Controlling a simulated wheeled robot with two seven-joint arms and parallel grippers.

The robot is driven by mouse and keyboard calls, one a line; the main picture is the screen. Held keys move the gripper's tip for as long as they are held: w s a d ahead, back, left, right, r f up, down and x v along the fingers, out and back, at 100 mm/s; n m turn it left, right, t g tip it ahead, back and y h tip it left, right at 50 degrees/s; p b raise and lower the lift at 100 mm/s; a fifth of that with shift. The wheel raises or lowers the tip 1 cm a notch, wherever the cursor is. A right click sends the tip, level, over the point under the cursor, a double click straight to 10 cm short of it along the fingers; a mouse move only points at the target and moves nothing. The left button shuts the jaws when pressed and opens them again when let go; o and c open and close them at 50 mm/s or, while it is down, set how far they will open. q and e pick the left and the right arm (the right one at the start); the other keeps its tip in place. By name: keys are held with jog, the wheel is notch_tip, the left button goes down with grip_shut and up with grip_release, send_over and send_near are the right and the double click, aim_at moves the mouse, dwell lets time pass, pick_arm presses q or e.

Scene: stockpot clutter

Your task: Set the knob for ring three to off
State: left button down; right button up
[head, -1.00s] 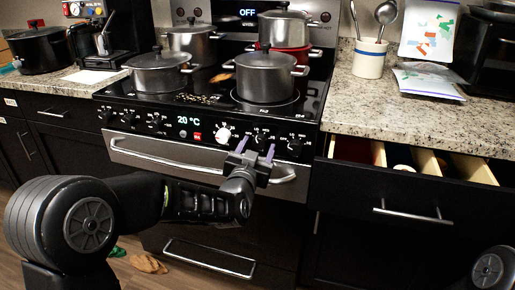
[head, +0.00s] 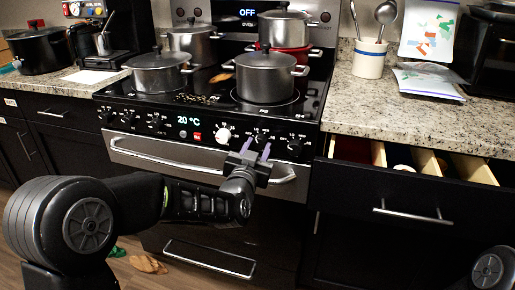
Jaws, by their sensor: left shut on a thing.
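The stove's front panel carries a row of knobs. Several black knobs (head: 130,119) sit left of the 20 °C display, and a white knob (head: 223,135) sits right of it. Further right are a black knob (head: 261,136) and another black knob (head: 295,146) at the end. My left gripper (head: 256,146) is at the panel, its purple fingertips shut on the black knob just right of the white one, partly covering it. The small markings are too small to read, so I cannot tell which knob is ring three's or where it points. My right gripper is out of view.
Pots stand on the cooktop, including a grey pot (head: 265,75) at front right and another grey pot (head: 159,72) at front left. The oven handle (head: 170,163) runs below the knobs. An open drawer (head: 400,205) juts out at right.

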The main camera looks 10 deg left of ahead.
pick_arm(q)
jog(key=shift+f+n+b, duration=0.1)
jog(key=shift+n+b, duration=1.5)
jog(key=shift+n, duration=0.1)
jog(key=n+b, duration=0.2)
jog(key=n, duration=0.1)
jog(key=shift+n+g+b, duration=0.3)
jog(key=shift+n+b, duration=0.75)
jog(key=shift+n, duration=0.15)
jog(key=shift+r, duration=0.2)
jog(key=c, duration=0.9)
grip_release()
